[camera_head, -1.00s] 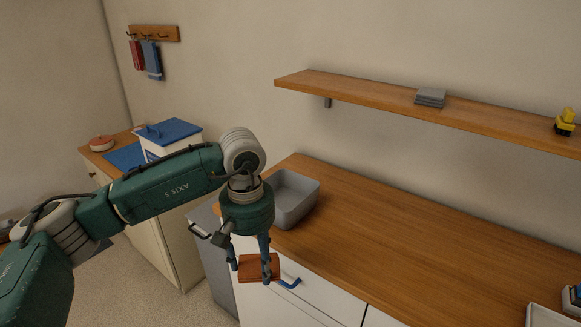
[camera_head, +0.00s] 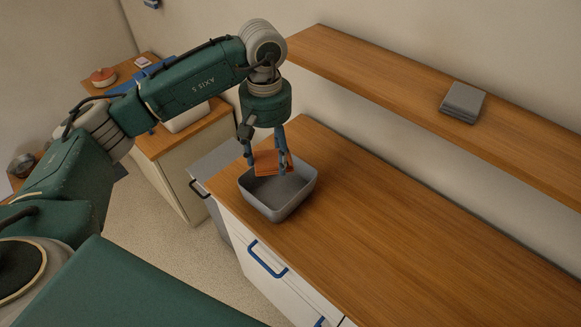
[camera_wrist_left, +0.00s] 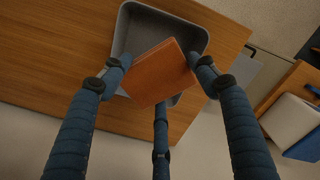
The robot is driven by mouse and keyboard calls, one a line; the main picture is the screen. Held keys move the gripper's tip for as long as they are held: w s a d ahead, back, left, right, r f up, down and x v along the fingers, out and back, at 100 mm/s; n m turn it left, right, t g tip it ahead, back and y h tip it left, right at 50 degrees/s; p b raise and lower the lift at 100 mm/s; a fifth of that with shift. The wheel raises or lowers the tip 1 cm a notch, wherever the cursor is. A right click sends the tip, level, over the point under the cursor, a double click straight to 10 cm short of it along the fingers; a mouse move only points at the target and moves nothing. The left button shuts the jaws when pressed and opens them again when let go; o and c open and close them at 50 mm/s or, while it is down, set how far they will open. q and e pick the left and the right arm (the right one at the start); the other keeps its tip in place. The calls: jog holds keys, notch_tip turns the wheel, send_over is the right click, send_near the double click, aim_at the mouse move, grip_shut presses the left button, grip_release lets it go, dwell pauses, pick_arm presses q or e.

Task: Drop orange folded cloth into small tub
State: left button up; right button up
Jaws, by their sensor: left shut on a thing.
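The orange folded cloth (camera_head: 267,162) is held between the fingers of my left gripper (camera_head: 268,165), over the small grey tub (camera_head: 273,208). In the left wrist view the cloth (camera_wrist_left: 159,73) is tilted between the blue fingers and covers part of the tub (camera_wrist_left: 133,27) beneath it. The tub stands on the wooden counter, near its left end. The gap between the cloth and the tub's floor is hard to judge. My right gripper does not show.
The wooden counter (camera_head: 400,235) is clear to the right of the tub. A wooden shelf (camera_head: 390,85) above it bears a grey folded stack (camera_head: 463,101). A lower cabinet with a white box (camera_head: 188,117) stands at the left.

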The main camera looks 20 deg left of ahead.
pick_arm(q)
jog(key=shift+s, duration=0.45)
notch_tip(320, 180, down, 5)
jog(key=shift+s+f+b, duration=0.15)
jog(key=shift+b, duration=1.1)
jog(key=o, duration=1.1)
notch_tip(320, 180, up, 12)
